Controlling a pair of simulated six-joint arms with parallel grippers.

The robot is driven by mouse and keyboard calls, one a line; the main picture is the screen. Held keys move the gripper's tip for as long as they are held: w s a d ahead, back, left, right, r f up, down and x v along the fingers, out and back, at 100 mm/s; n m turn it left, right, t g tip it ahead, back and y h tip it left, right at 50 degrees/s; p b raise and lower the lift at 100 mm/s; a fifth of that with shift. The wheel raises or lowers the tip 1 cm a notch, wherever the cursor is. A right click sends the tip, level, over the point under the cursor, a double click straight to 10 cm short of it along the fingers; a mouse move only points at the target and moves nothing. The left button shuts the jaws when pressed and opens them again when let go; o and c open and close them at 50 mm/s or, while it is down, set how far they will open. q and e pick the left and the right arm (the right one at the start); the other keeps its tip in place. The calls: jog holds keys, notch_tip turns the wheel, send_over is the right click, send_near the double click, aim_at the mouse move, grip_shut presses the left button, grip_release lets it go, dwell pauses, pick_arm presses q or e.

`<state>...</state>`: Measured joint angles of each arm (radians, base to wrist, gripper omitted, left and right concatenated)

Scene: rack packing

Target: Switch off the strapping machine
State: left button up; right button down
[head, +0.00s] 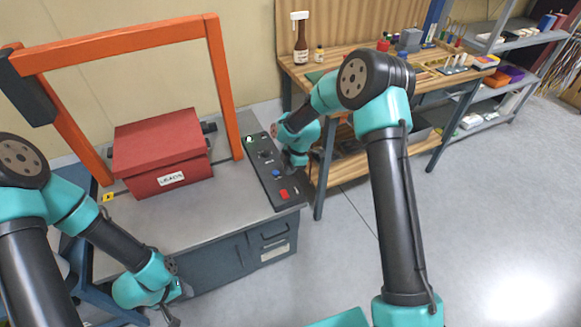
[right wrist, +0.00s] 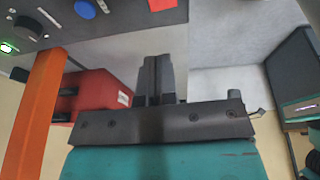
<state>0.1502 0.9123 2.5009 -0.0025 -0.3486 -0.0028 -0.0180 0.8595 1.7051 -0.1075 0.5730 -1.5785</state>
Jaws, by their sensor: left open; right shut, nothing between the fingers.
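The strapping machine (head: 225,190) has a grey top and an orange arch over a red lidded box (head: 165,150). Its dark control panel (head: 262,158) on the right edge carries a lit green light (head: 249,139), a black knob (head: 265,155), a blue button (head: 276,173) and a red button (head: 284,194). In the right wrist view the light (right wrist: 8,48), knob (right wrist: 28,27), blue button (right wrist: 85,8) and red button (right wrist: 162,4) line the top. My right gripper (right wrist: 155,75) is shut and empty beside the panel. My left gripper (head: 172,315) is open, low before the machine, partly cut off.
The orange arch (head: 224,90) stands left of the panel. A grey shelf (head: 520,45) is farther right. The floor at right is clear.

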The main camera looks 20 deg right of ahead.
aim_at(283, 192)
jog(key=x, duration=0.7)
jog(key=d+x, duration=0.1)
jog(key=x, duration=0.2)
jog(key=shift+w+f, duration=0.3)
jog(key=shift+f, duration=0.1)
